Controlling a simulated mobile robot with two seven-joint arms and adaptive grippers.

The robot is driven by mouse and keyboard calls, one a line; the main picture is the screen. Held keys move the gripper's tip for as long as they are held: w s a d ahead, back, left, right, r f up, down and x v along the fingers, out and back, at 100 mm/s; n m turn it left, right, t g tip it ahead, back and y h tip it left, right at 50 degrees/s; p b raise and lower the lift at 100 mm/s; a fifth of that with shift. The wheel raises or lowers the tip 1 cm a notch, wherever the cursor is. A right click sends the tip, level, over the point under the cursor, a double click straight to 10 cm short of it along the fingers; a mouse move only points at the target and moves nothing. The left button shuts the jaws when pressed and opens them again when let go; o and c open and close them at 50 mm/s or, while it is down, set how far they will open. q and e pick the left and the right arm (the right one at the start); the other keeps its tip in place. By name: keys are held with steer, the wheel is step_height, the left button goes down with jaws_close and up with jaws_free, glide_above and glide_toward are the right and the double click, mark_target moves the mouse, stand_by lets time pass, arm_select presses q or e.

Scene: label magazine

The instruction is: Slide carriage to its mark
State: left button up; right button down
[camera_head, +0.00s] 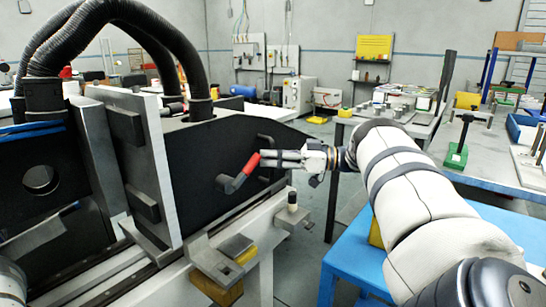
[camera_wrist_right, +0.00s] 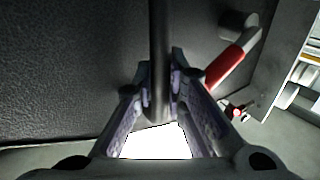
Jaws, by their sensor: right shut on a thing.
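A black machine body (camera_head: 205,150), which I take for the carriage, stands above pale rails (camera_head: 112,280) behind an upright light plate (camera_head: 130,160). A red-handled lever (camera_head: 243,170) sits on its dark side; the lever also shows in the wrist view (camera_wrist_right: 232,70). A dark bar handle (camera_head: 266,141) is beside the lever. My right gripper (camera_head: 284,159) is at this handle. In the wrist view the right gripper (camera_wrist_right: 160,92) has its fingers shut around a dark round bar (camera_wrist_right: 158,45). I cannot pick out a mark. My left gripper is out of view.
A bracket with a yellow block (camera_head: 218,287) and a small black-topped post (camera_head: 292,203) stand at the front of the machine. A blue stool (camera_head: 352,270) is under my right arm. A bench with a green-based tool (camera_head: 455,157) is at right. Grey floor is open behind.

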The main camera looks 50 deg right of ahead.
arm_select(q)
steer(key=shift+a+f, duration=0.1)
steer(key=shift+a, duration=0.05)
arm_select(e)
steer(key=shift+a, duration=0.4)
steer(key=c, duration=1.6)
jaws_free()
steer(key=shift+s+a, duration=0.1)
steer(key=shift+a, duration=0.05)
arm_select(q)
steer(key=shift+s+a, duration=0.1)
arm_select(e)
steer(key=shift+r, duration=0.2)
step_height(320, 180, up, 9)
steer(key=shift+r, duration=0.1)
steer(key=shift+a+r, duration=0.1)
steer(key=shift+r, duration=0.25)
steer(key=shift+d+f, duration=0.15)
steer(key=shift+d, duration=0.05)
